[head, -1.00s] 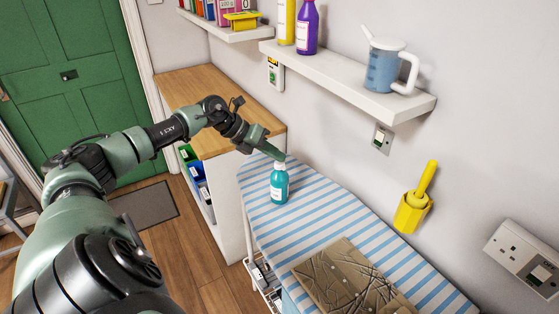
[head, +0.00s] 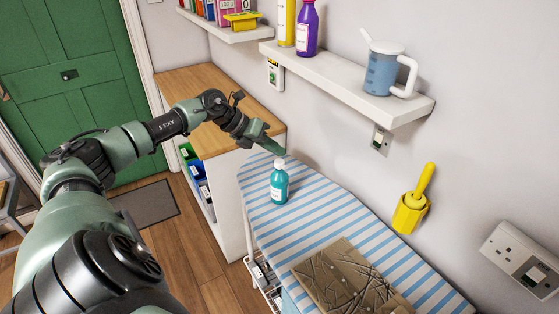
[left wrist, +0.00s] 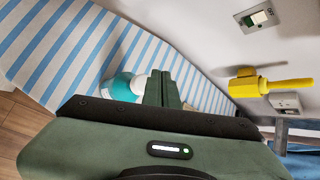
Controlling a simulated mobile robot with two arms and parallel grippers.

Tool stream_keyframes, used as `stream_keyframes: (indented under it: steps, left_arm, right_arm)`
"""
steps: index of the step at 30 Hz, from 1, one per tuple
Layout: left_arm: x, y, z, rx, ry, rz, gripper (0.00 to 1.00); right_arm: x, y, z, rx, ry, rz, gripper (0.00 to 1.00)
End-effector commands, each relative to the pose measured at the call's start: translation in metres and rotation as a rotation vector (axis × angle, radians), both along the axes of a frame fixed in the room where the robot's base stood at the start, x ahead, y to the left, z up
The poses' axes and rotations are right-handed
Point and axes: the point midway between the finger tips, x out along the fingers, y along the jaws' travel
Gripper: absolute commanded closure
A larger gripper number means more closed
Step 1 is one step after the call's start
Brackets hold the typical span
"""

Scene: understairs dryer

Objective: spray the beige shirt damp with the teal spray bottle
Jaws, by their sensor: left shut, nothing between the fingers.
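The teal spray bottle (head: 279,187) with a white top stands upright on the blue-and-white striped ironing board. The beige shirt (head: 335,272), creased with dark lines, lies folded nearer on the board, partly cut off by the bottom edge. My left gripper (head: 279,151) is shut and empty, with its fingertips just above and behind the bottle's top. I cannot tell whether they touch it. In the left wrist view the shut fingers (left wrist: 163,88) are beside the bottle (left wrist: 122,87), which is partly hidden by the gripper body. My right gripper is out of view.
The striped board (head: 340,215) runs along the wall. A white shelf (head: 340,80) above holds a blue jug (head: 383,70) and bottles. A yellow wall holder (head: 411,212) is at right. A wood-topped cabinet (head: 185,85) stands behind my arm.

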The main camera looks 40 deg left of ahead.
Motion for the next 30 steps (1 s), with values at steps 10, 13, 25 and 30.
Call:
stream_keyframes:
  steps: [10,13,25,30]
  left_arm:
    - [0.000,0.000,0.037,0.001,-0.001,-0.001,1.00]
    - [0.000,0.000,0.046,0.001,-0.002,-0.001,1.00]
    - [0.000,0.000,0.047,0.000,0.000,0.000,1.00]
    - [0.000,0.000,0.047,0.000,0.000,0.000,1.00]
  right_arm:
    - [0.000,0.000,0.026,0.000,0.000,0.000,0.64]
    - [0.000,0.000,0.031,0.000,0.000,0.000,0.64]
    - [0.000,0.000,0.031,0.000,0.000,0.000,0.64]
    - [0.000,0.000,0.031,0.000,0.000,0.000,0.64]
